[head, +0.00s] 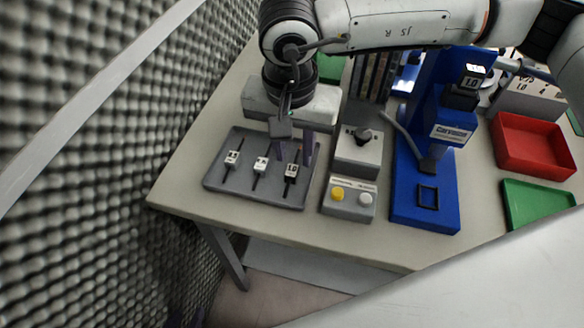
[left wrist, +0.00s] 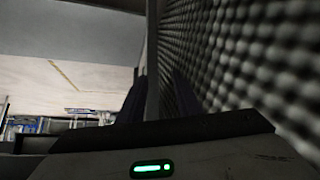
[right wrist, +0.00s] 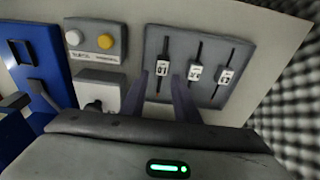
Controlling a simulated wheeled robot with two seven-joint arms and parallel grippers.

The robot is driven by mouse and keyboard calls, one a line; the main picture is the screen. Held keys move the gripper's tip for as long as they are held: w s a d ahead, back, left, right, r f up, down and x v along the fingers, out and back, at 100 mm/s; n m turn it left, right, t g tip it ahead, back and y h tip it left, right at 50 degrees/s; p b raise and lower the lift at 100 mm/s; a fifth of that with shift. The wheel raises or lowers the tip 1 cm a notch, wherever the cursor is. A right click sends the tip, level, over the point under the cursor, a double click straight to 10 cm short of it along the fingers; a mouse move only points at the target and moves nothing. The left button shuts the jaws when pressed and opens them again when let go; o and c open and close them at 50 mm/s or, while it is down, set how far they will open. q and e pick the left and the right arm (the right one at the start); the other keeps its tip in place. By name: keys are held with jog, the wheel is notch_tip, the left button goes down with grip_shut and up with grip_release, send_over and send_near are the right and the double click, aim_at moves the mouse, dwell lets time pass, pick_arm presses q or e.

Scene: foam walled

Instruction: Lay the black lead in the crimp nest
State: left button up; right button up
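Three dark leads with white tags lie in a grey tray (head: 214,183). The right-hand lead (head: 291,172) has a tag reading 1.0; it also shows in the right wrist view (right wrist: 162,69). The other leads (head: 261,165) (head: 233,157) lie left of it; I cannot tell their colours apart. The blue crimp press (head: 408,205) has a dark square frame, perhaps the nest (head: 428,197), on its base. My right gripper (head: 294,154) is open and empty above the 1.0 lead; its fingers (right wrist: 164,98) are apart. My left gripper (left wrist: 161,92) is open and empty, outside the head view.
A grey box with yellow and white buttons (head: 351,198) and a grey block with a black knob (head: 357,152) stand between tray and press. A red bin (head: 532,145) and green tray (head: 540,202) are at right. A foam wall (head: 80,190) rises at left, close to my left gripper.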

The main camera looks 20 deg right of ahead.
aim_at(294, 166)
jog(key=shift+w+f, duration=0.15)
jog(key=shift+f, duration=0.8)
jog(key=shift+w+f, duration=0.1)
jog(key=shift+f, duration=0.8)
grip_shut()
jog(key=shift+r, duration=0.1)
